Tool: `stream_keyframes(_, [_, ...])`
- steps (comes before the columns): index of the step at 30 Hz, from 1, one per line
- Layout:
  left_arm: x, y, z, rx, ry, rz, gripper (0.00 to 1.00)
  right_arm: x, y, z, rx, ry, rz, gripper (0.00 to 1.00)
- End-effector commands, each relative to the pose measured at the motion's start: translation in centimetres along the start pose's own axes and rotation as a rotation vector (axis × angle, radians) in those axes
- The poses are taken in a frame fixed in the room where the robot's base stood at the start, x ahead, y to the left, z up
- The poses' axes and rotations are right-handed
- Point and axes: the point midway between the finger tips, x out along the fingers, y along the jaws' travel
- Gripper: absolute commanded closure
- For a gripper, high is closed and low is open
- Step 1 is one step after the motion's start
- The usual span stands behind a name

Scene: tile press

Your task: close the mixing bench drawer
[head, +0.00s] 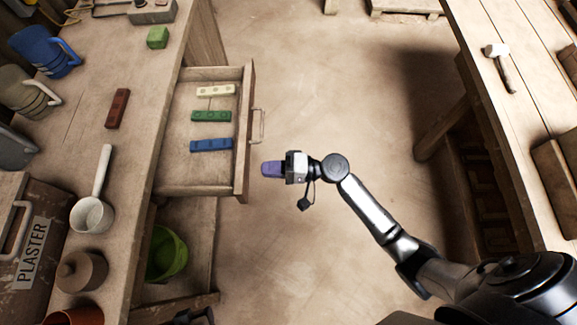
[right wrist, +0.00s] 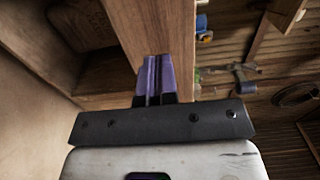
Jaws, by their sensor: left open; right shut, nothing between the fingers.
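The mixing bench drawer (head: 170,177) is pulled out to the right from under the left bench. Its front panel (head: 244,130) carries a pale bar handle (head: 259,126). Three bars lie inside: cream (head: 216,90), green (head: 211,116) and blue (head: 211,145). My right gripper (head: 264,169) has purple fingers, shut and empty, pointing left at the front panel below the handle in the head view. A small gap seems to separate them from the panel. In the right wrist view the shut fingers (right wrist: 155,78) point at a wooden surface. My left gripper is not in view.
The bench top (head: 135,130) holds mugs, a red-brown bar (head: 118,108), a green block (head: 157,37), a saucepan (head: 92,214) and a plaster box (head: 33,245). A green bucket (head: 167,253) sits below. Another bench with a mallet (head: 499,65) stands right; open floor lies between.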

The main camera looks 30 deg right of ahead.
Motion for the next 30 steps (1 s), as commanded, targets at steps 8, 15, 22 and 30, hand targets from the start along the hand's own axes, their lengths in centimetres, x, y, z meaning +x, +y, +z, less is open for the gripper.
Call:
stream_keyframes(8, [0.5, 0.0, 0.1, 0.0, 0.0, 0.0, 0.41, 2.9, 0.1, 0.0, 0.001, 0.001, -0.001, 1.0])
stream_keyframes(15, [0.5, 0.0, 0.2, 0.0, 0.0, 0.0, 0.41, 3.5, 0.1, 0.0, 0.001, 0.001, 0.001, 1.0])
stream_keyframes(22, [0.5, 0.0, 0.2, 0.0, 0.0, 0.0, 0.41, 3.5, 0.1, 0.0, 0.001, 0.001, 0.001, 1.0])
stream_keyframes(30, [0.6, 0.0, 0.2, 0.0, 0.0, 0.0, 0.41, 4.5, 0.0, -0.1, 0.001, 0.005, 0.0, 1.0])
